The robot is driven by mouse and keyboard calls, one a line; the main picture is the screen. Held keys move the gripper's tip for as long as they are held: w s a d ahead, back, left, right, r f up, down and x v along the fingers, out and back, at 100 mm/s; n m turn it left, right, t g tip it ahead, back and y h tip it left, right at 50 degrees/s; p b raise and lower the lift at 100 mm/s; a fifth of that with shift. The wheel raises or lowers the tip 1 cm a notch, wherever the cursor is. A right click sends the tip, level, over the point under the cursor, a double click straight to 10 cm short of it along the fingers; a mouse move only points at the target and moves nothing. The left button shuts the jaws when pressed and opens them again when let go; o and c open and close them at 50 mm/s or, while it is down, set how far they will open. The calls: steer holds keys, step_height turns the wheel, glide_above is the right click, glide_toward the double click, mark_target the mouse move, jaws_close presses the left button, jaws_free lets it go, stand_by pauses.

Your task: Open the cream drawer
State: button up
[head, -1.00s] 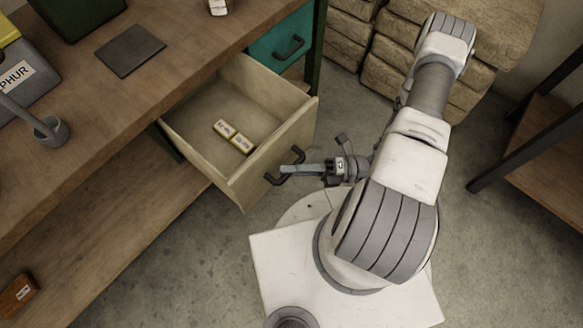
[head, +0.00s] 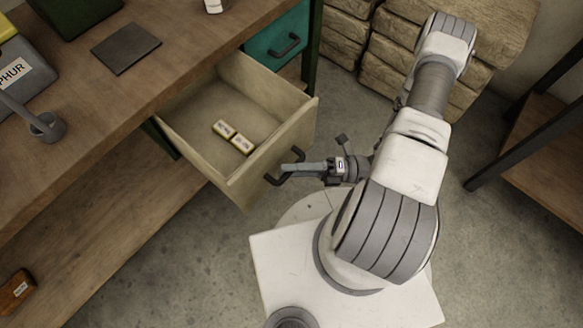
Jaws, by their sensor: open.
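The cream drawer (head: 244,190) is pulled out from under the wooden workbench, with its inside well in view. Two small pale boxes with yellow edges (head: 233,137) lie in it. Its dark bar handle (head: 273,181) is on the front face. My gripper (head: 291,168) is at the handle, level with it, with its fingers pointing left. The jaws are open; whether they touch the handle cannot be told from this view.
A teal drawer (head: 277,45) beside it is shut. The workbench (head: 70,140) carries a dark flat plate (head: 126,48) and a grey container marked "PHUR" (head: 20,80). Stacked tan bales (head: 345,40) stand behind my arm. A dark-framed shelf (head: 545,140) is at the right.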

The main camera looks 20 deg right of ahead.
steer(key=v, duration=0.7)
steer(key=shift+d+p, duration=0.25)
steer(key=shift+p, duration=0.05)
stand_by(0.5)
